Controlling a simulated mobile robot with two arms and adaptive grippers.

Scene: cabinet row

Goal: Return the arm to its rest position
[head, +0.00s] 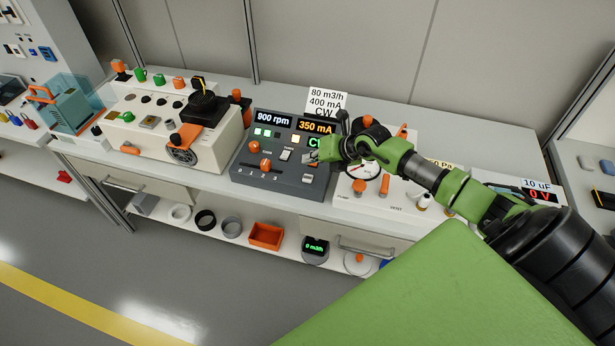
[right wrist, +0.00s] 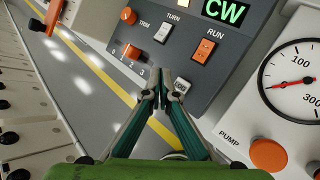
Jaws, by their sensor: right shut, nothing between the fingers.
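My right arm (head: 415,168), green and black, reaches in from the right of the head view over the bench. Its gripper (head: 309,158) is in front of the right part of the dark control panel (head: 247,176). In the right wrist view the gripper (right wrist: 169,84) is shut, with its fingertips together and nothing between them. The tips appear over the panel's lower edge, close to a small white switch (right wrist: 182,87); I cannot tell whether they touch. My left gripper is not in view.
The panel shows 900 rpm, 350 mA and CW, and a card (head: 327,101) stands behind it. A white unit with a gauge (head: 364,173) is right of it, partly under my arm. A cream machine (head: 150,117) is on the left. Open floor (head: 190,260) lies in front.

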